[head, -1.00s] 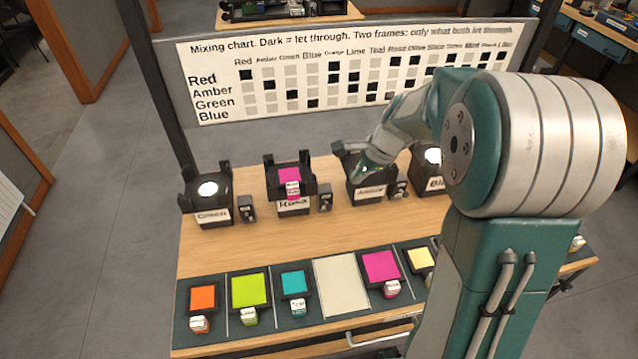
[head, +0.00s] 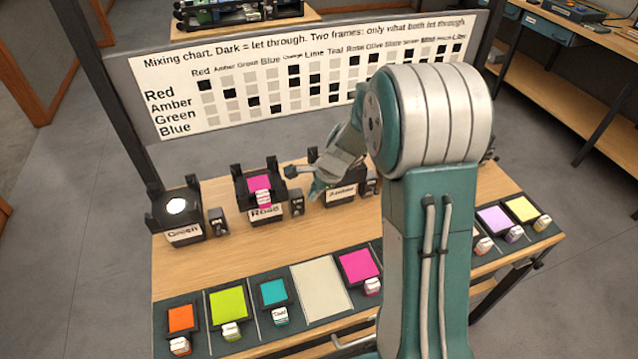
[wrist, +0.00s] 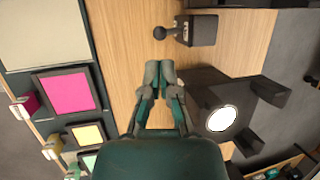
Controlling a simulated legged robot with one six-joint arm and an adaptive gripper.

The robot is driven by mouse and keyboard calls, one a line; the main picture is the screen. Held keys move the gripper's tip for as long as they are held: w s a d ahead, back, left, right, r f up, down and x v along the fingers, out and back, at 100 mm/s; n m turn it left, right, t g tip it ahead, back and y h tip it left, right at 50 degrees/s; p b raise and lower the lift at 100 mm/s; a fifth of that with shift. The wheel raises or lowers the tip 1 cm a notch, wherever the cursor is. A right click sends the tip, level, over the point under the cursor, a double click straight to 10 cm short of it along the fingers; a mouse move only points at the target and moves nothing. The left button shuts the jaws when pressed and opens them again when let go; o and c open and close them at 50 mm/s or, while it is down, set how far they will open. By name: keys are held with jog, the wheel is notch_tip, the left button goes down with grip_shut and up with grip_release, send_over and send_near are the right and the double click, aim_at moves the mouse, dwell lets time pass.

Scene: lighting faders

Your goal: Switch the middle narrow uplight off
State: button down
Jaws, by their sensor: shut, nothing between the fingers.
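My gripper (head: 317,190) is shut and empty; its closed fingertips (wrist: 160,70) point down over bare wood in the wrist view. A small black switch box (wrist: 197,30) with a ball-ended lever (wrist: 160,33) lies above the fingertips there, apart from them. A black uplight with a lit white disc (wrist: 221,118) is at their right. In the head view the Rose uplight (head: 265,212) holds a magenta filter, with a switch box (head: 297,203) at its right. The Amber uplight (head: 340,194) is partly hidden by my gripper. The Green uplight (head: 183,225) is lit.
A filter tray (head: 200,347) runs along the bench's front edge, with an empty pale slot (head: 325,290) and a magenta filter (head: 357,265). A mixing chart (head: 220,80) stands behind. My arm hides the bench's right middle. Bare wood lies between uplights and tray.

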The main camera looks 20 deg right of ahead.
aim_at(303, 210)
jog(key=x, duration=0.6)
jog(key=shift+w+f, duration=0.1)
jog(key=shift+f, duration=0.05)
